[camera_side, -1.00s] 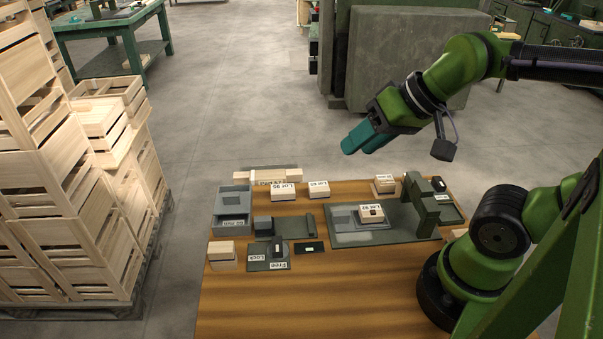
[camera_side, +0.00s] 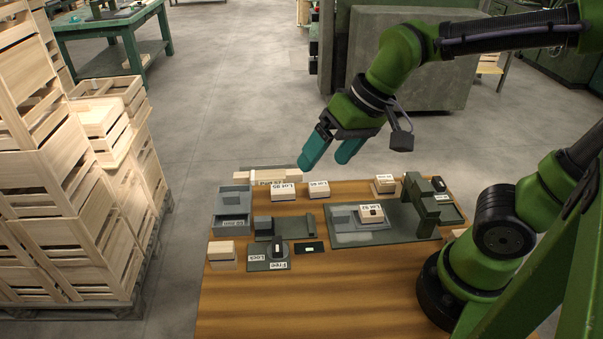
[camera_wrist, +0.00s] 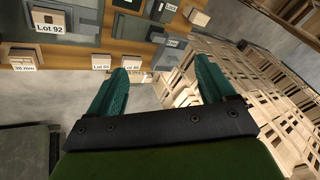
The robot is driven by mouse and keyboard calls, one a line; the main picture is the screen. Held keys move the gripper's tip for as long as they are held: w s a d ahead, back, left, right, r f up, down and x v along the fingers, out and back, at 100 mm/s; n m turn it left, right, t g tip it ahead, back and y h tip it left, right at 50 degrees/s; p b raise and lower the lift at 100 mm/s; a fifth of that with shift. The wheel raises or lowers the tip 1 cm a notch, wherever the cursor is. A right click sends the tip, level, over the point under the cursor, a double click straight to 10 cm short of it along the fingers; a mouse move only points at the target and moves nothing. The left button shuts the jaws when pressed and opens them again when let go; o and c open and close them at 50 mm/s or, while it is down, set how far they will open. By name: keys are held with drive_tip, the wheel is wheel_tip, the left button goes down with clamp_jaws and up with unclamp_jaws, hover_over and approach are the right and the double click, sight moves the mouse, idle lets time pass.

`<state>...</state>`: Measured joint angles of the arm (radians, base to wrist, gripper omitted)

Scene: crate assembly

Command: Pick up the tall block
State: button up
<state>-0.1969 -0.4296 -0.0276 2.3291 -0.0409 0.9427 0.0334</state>
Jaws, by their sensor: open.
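My gripper (camera_side: 327,157) is open and empty, with teal fingers pointing down and left above the back edge of the table. It also shows in the wrist view (camera_wrist: 160,70). I cannot tell for sure which block is the tall one. A pale wooden block (camera_side: 222,256) stands at the table's front left and looks fairly tall. Another pale block (camera_side: 385,185) with a label stands at the back right. Two labelled pale blocks, Lot 95 (camera_side: 283,193) and a smaller one (camera_side: 318,189), sit at the back, below the fingers.
The Lot 92 block (camera_side: 371,213) lies on a grey plate beside a green arch (camera_side: 422,203). A grey open bin (camera_side: 232,205) stands at the left. A Lock/Free switch plate (camera_side: 268,264) is in front. The wooden table's (camera_side: 310,300) front is clear.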

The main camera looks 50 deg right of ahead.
drive_tip(key=w+a+f+g, duration=0.2)
drive_tip(key=w+a+g, duration=0.1)
drive_tip(key=w+a, duration=0.4)
drive_tip(key=m+g+h, duration=0.2)
drive_tip(key=m+h, duration=0.1)
drive_tip(key=m, duration=0.3)
approach(220, 247)
drive_tip(key=f, duration=1.2)
drive_tip(key=shift+s+d, duration=0.15)
drive_tip(key=shift+d, duration=0.05)
drive_tip(key=shift+c, duration=0.5)
drive_tip(key=c, duration=1)
drive_tip(key=shift+r, duration=0.15)
